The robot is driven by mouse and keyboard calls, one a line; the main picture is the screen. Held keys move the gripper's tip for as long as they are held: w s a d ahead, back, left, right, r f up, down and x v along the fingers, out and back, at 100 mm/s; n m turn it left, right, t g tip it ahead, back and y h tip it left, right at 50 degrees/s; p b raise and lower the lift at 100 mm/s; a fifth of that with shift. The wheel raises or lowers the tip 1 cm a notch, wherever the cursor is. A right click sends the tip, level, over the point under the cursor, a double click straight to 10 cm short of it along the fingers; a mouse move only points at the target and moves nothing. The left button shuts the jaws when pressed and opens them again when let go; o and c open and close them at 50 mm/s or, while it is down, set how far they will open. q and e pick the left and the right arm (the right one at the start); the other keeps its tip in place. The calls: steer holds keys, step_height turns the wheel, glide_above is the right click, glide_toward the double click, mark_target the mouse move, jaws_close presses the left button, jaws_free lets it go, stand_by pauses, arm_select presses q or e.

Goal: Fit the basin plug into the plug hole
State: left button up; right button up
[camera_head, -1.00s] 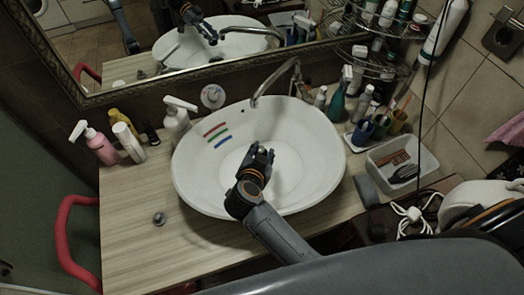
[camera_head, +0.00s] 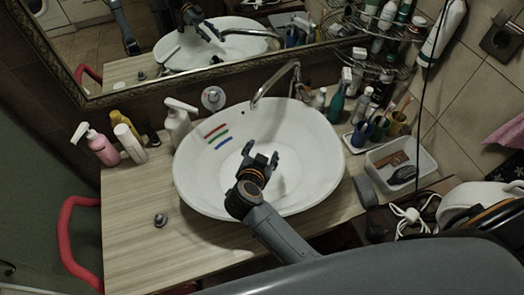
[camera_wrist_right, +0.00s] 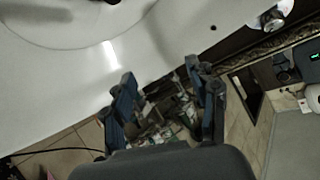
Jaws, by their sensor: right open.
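The basin plug (camera_head: 160,220), a small round metallic piece, lies on the wooden counter left of the basin. The white oval basin (camera_head: 316,180) stands on the counter and also fills the upper left of the right wrist view (camera_wrist_right: 60,75). My right gripper (camera_head: 262,152) is over the middle of the basin, open and empty, well to the right of the plug. Its two spread fingers show in the wrist view (camera_wrist_right: 165,100). The plug hole cannot be made out in the head view. My left gripper is not in view.
A curved tap (camera_head: 274,82) reaches over the basin's back rim. A pump bottle (camera_head: 178,122) and several other bottles stand at the counter's back left. A white tray (camera_head: 400,172) and cups stand right. The counter around the plug is clear.

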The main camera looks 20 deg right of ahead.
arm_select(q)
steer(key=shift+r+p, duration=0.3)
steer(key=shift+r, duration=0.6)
arm_select(e)
step_height(320, 180, up, 6)
steer(key=shift+r, duration=0.1)
